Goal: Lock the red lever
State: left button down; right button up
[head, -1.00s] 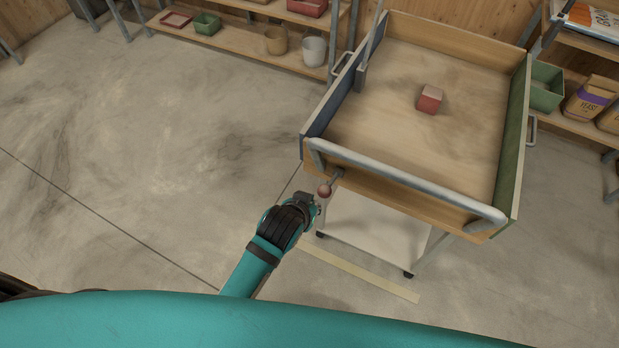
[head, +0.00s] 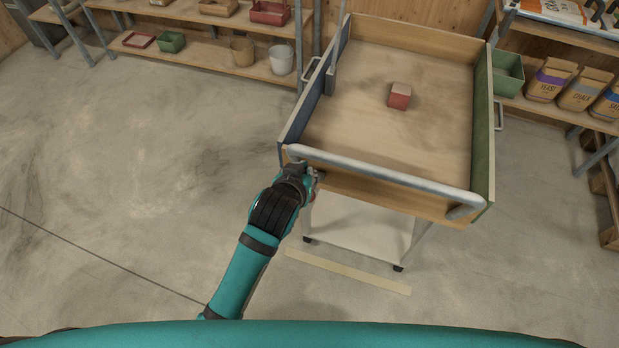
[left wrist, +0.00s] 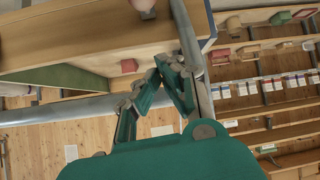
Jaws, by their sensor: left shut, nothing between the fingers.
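The red lever is a round reddish knob on a short grey stem at the left end of the cart's front board. In the head view my left gripper (head: 312,180) covers most of it. In the left wrist view the red lever (left wrist: 142,4) is cut off by the top edge. My left gripper is shut and empty, close to the lever just below the cart's handle bar. I cannot tell whether it touches the knob. My right gripper is not in view.
The wooden cart (head: 370,187) has a grey handle bar (head: 385,172) across its front. A red block (head: 399,95) lies in its tray. Shelves (head: 200,62) with tubs and buckets stand at the back left, and feed bags (head: 552,80) at the right. The left floor is clear.

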pick_arm(q)
send_over(314, 186)
jog(key=w, duration=0.1)
notch_tip(314, 186, down, 4)
jog(key=shift+s+a+f+p, duration=0.3)
jog(key=shift+s+f+p, duration=0.15)
jog(key=shift+f+p, duration=0.05)
jog(key=shift+s+a+f+p, duration=0.25)
jog(key=shift+s+f+p, duration=0.15)
jog(key=shift+f+p, duration=0.1)
jog(key=shift+s+f, duration=0.2)
jog(key=shift+s, duration=0.35)
jog(key=shift+f, duration=0.1)
jog(key=shift+w, duration=0.1)
jog(key=shift+a+f, duration=0.1)
